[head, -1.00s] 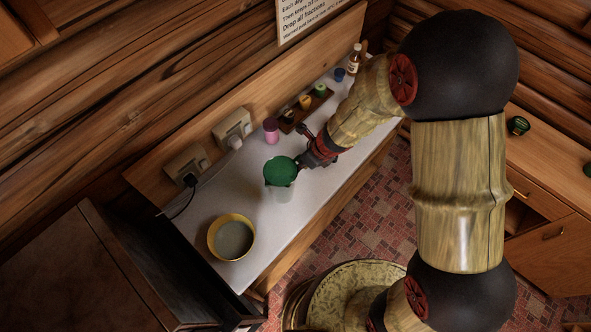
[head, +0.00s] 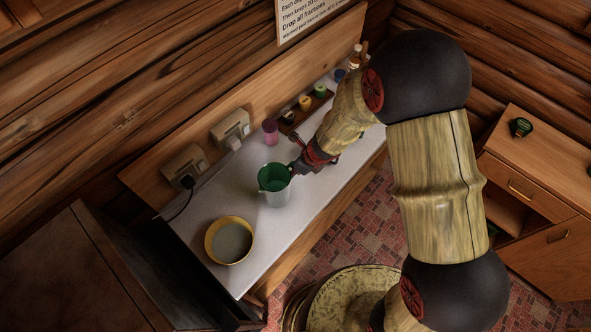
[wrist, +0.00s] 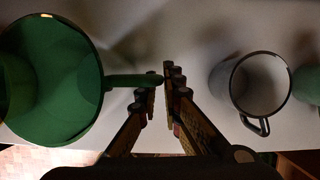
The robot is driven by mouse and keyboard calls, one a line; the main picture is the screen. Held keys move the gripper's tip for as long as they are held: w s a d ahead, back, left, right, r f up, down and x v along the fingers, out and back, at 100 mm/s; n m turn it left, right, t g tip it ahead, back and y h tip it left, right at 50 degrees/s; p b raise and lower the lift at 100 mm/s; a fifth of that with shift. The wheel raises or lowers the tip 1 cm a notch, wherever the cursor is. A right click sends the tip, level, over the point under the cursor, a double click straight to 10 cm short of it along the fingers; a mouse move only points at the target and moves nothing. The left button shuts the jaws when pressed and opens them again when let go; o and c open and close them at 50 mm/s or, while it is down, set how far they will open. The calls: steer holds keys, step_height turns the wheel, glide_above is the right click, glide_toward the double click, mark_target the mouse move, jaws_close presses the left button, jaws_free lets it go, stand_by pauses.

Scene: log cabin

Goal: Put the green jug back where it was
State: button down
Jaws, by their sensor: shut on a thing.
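The green jug (head: 274,176) is over the middle of the white counter in the head view. Its open top and green inside show, and a pale, whitish body shows just below. I cannot tell whether that is its own side or another vessel, nor whether the jug touches the counter. In the wrist view the jug (wrist: 50,80) fills the left, with its handle pointing right between my fingers. My gripper (wrist: 160,85) is shut on this handle. In the head view my gripper (head: 298,166) is at the jug's right side.
A yellow bowl (head: 230,240) stands at the counter's near left. A pink cup (head: 270,131) and a tray (head: 288,119) of small jars are along the back. A grey mug (wrist: 260,84) stands right of my gripper in the wrist view. Outlets with a cord line the wall.

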steer(key=c, duration=2)
jaws_free()
steer(key=shift+o, duration=0.2)
steer(key=p+v, duration=0.5)
steer(key=v, duration=0.7)
steer(key=shift+r, duration=0.15)
